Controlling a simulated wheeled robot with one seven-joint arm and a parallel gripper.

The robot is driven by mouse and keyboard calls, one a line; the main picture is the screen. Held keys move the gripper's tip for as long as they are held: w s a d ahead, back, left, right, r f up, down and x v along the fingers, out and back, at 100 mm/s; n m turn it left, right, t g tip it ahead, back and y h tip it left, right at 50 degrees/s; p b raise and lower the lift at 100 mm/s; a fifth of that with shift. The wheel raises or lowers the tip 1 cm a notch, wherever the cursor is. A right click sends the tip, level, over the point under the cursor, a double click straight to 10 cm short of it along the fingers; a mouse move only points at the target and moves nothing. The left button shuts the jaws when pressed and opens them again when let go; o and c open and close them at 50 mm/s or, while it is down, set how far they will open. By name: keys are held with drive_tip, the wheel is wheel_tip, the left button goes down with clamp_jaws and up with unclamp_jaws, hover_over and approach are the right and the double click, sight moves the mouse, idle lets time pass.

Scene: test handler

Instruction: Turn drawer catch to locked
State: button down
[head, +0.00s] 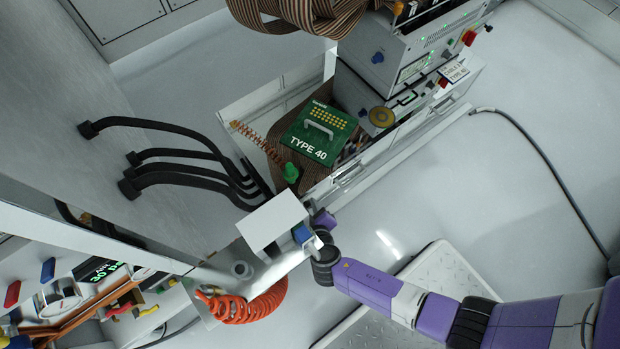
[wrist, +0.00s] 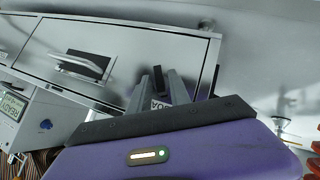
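My gripper (wrist: 163,84) is at the grey drawer front (wrist: 120,42) in the wrist view, near its right end. Its two grey fingers are apart. A dark upright piece (wrist: 158,80), probably the drawer catch, shows between them; whether the fingers touch it is unclear. A white label (wrist: 159,104) with partly hidden dark lettering lies between the fingers. The catch's exact angle is hidden. The drawer handle (wrist: 80,65) is to the left of the fingers.
A green board marked TYPE 40 (head: 318,134) lies in the open-topped drawer, beside a coiled copper-coloured cord (head: 258,143). Black hoses (head: 165,125) run at the left. An orange coiled hose (head: 250,306) hangs below the wrist. Open floor (head: 540,100) lies to the right.

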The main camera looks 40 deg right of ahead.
drive_tip(key=y+p, duration=0.1)
drive_tip(key=p, duration=0.1)
drive_tip(key=m+y+p, duration=0.1)
drive_tip(key=p, duration=0.1)
drive_tip(key=m+y+p, duration=0.1)
drive_tip(key=y+p, duration=0.1)
drive_tip(key=shift+d+r, duration=0.25)
drive_tip(key=shift+f+y+p, duration=0.2)
drive_tip(key=shift+y+p, duration=0.1)
drive_tip(key=shift+p, duration=0.25)
drive_tip(key=c, duration=1.5)
unclamp_jaws()
drive_tip(key=shift+d, duration=0.1)
